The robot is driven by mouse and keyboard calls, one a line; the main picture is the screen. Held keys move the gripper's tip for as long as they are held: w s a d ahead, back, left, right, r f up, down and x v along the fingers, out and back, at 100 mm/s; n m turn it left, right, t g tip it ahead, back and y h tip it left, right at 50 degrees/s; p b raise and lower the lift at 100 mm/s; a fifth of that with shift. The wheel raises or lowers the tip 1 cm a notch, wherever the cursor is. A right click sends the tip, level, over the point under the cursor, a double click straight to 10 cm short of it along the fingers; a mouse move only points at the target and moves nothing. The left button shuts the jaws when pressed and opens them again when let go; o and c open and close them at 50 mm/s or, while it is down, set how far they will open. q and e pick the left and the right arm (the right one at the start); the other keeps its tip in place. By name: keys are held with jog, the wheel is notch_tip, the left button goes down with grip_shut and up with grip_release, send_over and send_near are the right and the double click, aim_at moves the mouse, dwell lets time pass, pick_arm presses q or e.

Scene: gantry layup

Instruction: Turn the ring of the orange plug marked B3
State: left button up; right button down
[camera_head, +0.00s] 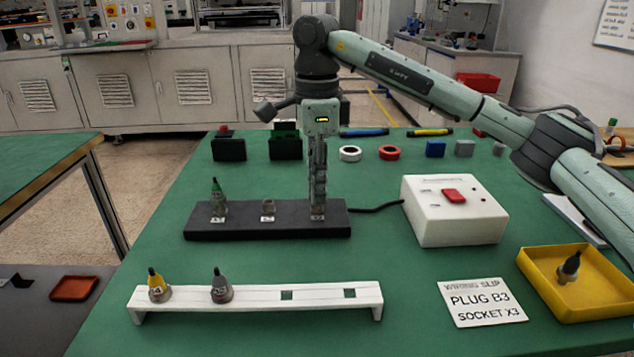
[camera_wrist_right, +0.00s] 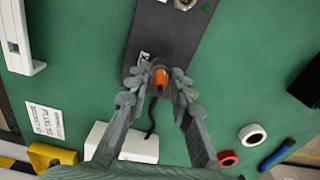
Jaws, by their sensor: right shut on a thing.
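The orange plug (camera_wrist_right: 161,78) stands between the fingers of my right gripper (camera_wrist_right: 159,80) in the right wrist view, its top facing the camera. In the head view my right gripper (camera_head: 318,198) points straight down at the right end of the black socket strip (camera_head: 292,224) and hides the plug. The right gripper is shut on the plug at that socket. The plug's marking is hidden, and I cannot tell how its ring is turned. The strip also shows in the wrist view (camera_wrist_right: 164,35). My left gripper is not in view.
A white box (camera_head: 455,222) with a red switch is on the right. A white rack (camera_head: 255,297), a slip (camera_head: 482,301) reading PLUG B3, SOCKET X3, and a yellow tray (camera_head: 585,302) lie in front.

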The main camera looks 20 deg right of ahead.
jog(key=m, duration=0.5)
jog(key=shift+m, duration=0.3)
jog(key=m, duration=1.1)
jog(key=shift+m, duration=0.4)
jog(key=m, duration=0.5)
jog(key=shift+m, duration=0.3)
jog(key=c, duration=1.3)
grip_release()
